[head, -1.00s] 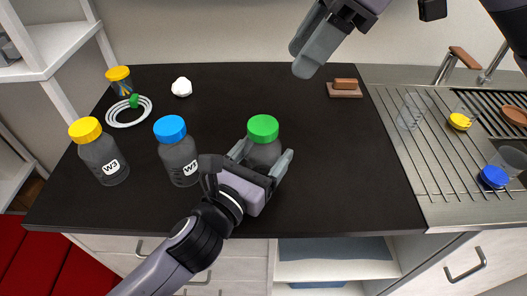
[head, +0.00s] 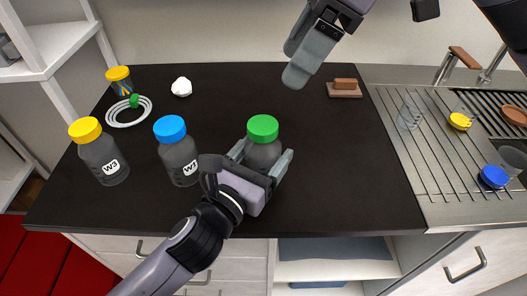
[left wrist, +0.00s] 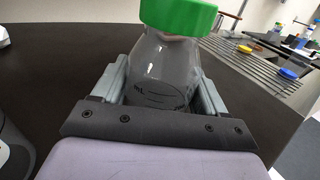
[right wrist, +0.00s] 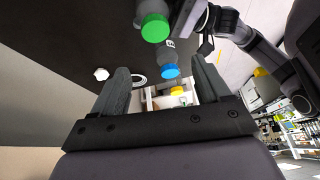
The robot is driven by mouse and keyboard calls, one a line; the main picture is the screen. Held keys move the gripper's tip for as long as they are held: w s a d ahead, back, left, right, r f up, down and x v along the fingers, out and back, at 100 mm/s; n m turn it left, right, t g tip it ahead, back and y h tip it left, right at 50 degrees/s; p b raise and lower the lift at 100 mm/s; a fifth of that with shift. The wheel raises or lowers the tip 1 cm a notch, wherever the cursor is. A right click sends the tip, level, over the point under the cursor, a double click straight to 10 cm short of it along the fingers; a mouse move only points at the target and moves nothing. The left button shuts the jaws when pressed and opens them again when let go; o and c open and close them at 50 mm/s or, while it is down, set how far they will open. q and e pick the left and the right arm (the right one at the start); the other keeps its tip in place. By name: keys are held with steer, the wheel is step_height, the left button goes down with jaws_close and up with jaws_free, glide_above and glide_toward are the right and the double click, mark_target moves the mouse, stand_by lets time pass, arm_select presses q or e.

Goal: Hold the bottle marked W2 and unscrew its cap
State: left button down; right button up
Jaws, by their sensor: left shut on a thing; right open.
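A clear bottle with a green cap (head: 263,127) stands upright near the front middle of the black table. My left gripper (head: 262,160) is shut around its body (left wrist: 165,75), below the cap. No label shows on this bottle, so I cannot read its mark. The green cap is on the bottle, and it also shows in the right wrist view (right wrist: 155,28). My right gripper (head: 300,62) is open and empty, above the table behind and right of the bottle, apart from the cap.
A yellow-capped bottle marked W3 (head: 104,163) and a blue-capped bottle (head: 179,154) stand to the left. A yellow-lidded jar (head: 120,80), a coiled tube (head: 130,112), a white lump (head: 181,87) and a brown block (head: 345,86) lie farther back. The sink (head: 425,170) is right.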

mark_target(262, 124)
steer(key=a+f+m+h, duration=0.1)
steer(key=m, duration=0.2)
steer(key=a+f+m+h, duration=0.1)
steer(key=a+m, duration=0.1)
steer(key=m, duration=0.1)
steer(key=a+f+m+h, duration=0.1)
steer(key=m, duration=0.1)
steer(key=shift+s+a+m+h, duration=0.2)
steer(key=shift+a+m+h, duration=0.1)
steer(key=shift+m+h, duration=0.1)
steer(key=m, duration=0.1)
steer(key=m+h, duration=0.1)
steer(key=f+m, duration=0.1)
steer(key=shift+w+a+m, duration=0.1)
steer(key=shift+w+m, duration=0.15)
steer(key=shift+m, duration=0.05)
steer(key=shift+f, duration=3.95)
steer(key=m, duration=0.4)
steer(key=shift+m, duration=1.2)
